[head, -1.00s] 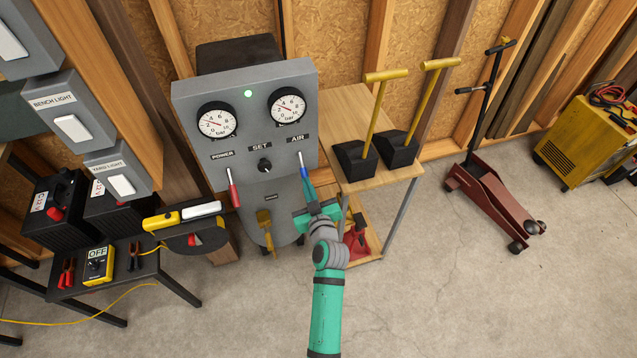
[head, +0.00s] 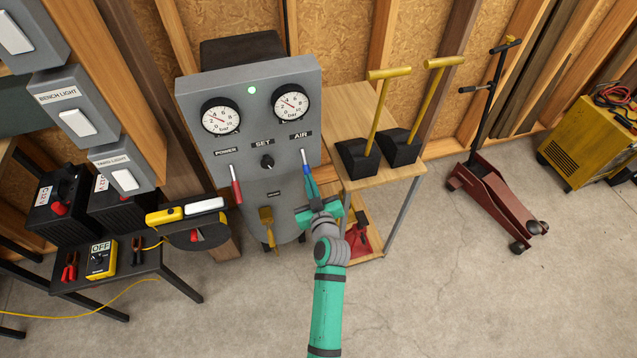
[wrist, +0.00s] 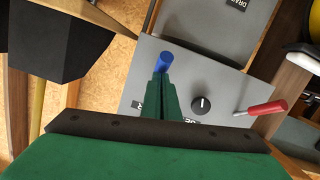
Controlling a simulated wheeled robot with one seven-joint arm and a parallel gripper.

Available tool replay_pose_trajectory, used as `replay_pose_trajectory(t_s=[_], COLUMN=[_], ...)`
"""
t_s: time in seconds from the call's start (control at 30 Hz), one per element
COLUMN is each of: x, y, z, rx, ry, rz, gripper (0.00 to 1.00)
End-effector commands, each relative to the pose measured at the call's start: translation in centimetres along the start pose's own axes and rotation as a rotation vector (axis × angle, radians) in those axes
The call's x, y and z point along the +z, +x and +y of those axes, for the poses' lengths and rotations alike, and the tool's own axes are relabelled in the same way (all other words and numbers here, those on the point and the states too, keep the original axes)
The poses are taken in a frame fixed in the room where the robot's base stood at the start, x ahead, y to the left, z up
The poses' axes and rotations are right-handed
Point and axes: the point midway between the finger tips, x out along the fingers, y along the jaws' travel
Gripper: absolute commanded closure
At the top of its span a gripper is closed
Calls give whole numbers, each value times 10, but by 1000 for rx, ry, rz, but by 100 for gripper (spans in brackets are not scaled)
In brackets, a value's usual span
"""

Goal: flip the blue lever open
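The blue lever (head: 308,168) sits under the AIR label on the grey panel (head: 280,180), with its blue handle hanging downward. My gripper (head: 312,188) is at the lower part of the handle. In the wrist view the blue handle end (wrist: 163,62) pokes out just past the tips of my gripper (wrist: 161,82). The two green fingers lie close together and look shut, with no clear gap. They hide the rest of the lever, and I cannot tell whether the handle is between them or only touched by them.
A red lever (head: 235,186) under POWER and a black SET knob (head: 267,162) are on the same panel. A wooden stand (head: 350,103) with yellow-handled black blocks is close on the right. A yellow brush-like handle (head: 267,225) hangs below.

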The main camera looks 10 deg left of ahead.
Motion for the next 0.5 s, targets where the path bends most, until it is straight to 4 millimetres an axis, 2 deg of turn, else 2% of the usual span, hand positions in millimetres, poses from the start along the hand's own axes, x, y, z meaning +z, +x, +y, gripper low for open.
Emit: replay_pose_trajectory(t_s=[0.03,0.3,0.5], x=[9,-27,0], y=[1,-26,-59], z=[-7,2,-3], rx=[-14,2,3], ry=[0,-3,1], rz=[-23,2,-1], gripper=[100,100,100])
